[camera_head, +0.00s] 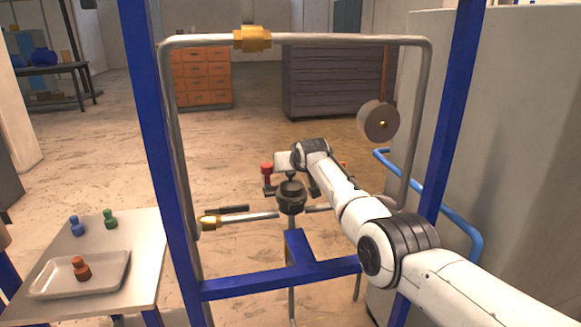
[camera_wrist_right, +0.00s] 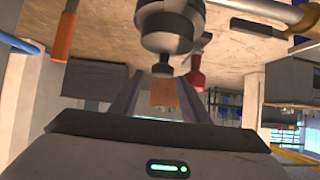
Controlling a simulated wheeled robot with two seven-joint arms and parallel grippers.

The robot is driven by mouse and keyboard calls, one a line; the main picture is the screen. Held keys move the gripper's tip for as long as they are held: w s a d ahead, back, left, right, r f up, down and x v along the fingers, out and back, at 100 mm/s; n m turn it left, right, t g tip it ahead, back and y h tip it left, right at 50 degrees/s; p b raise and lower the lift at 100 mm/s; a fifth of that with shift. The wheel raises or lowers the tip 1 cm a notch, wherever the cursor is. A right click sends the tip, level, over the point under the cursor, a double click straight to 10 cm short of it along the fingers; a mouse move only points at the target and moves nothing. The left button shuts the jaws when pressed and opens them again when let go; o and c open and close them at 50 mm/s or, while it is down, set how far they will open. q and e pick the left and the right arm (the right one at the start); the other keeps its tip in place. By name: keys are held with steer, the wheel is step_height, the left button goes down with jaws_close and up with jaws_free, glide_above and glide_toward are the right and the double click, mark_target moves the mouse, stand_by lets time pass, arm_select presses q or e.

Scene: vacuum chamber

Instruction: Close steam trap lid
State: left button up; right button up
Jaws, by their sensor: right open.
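The steam trap (camera_head: 291,198) is a dark rounded body set in the pipe line, in the middle of the head view. A small dark knob (camera_head: 291,177) stands on its top. In the right wrist view the trap (camera_wrist_right: 166,22) hangs at the top of the picture, with the knob (camera_wrist_right: 162,69) pointing down. My right gripper (camera_wrist_right: 160,82) is open, its two fingers on either side of the knob's line of view. The knob appears just beyond the fingertips, apart from them. In the head view the fingers are hidden by my arm. My left gripper is not in view.
A blue frame (camera_head: 157,130) and a grey pipe loop (camera_head: 340,39) surround the trap. A red handle (camera_head: 267,172) stands beside it. A round grey-brown weight (camera_head: 378,122) hangs at right. A table with a tray (camera_head: 108,284) and small knobs is at lower left.

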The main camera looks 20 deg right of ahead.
mark_target(292, 185)
steer(key=shift+s, duration=0.1)
steer(key=shift+s+a+r+p, duration=0.15)
steer(key=shift+s+r+p, duration=0.25)
steer(key=shift+s+p, duration=0.2)
steer(key=shift+s+a+r, duration=0.1)
steer(key=shift+s+r, duration=0.25)
steer(key=shift+s, duration=0.25)
steer(key=v, duration=0.7)
steer(key=shift+s, duration=0.15)
steer(key=s+a+f+n, duration=0.1)
steer(key=s+a+f, duration=0.1)
steer(key=s+f, duration=0.55)
steer(key=s+a+f+n+g+y, duration=0.15)
steer(key=s+f, duration=0.25)
steer(key=f, duration=0.7)
steer(key=s+a+f, duration=0.2)
steer(key=s+f, duration=0.3)
steer(key=f, duration=0.5)
steer(key=s+a+f+y, duration=0.1)
steer(key=s+a+f, duration=0.2)
steer(key=s, duration=0.7)
steer(key=s+a+f+n+g+y, duration=0.1)
steer(key=s+a+f, duration=0.2)
steer(key=s, duration=0.7)
steer(key=s+a+f+y, duration=0.1)
steer(key=s+a+f, duration=0.3)
steer(key=s, duration=0.6)
steer(key=shift+f, duration=0.4)
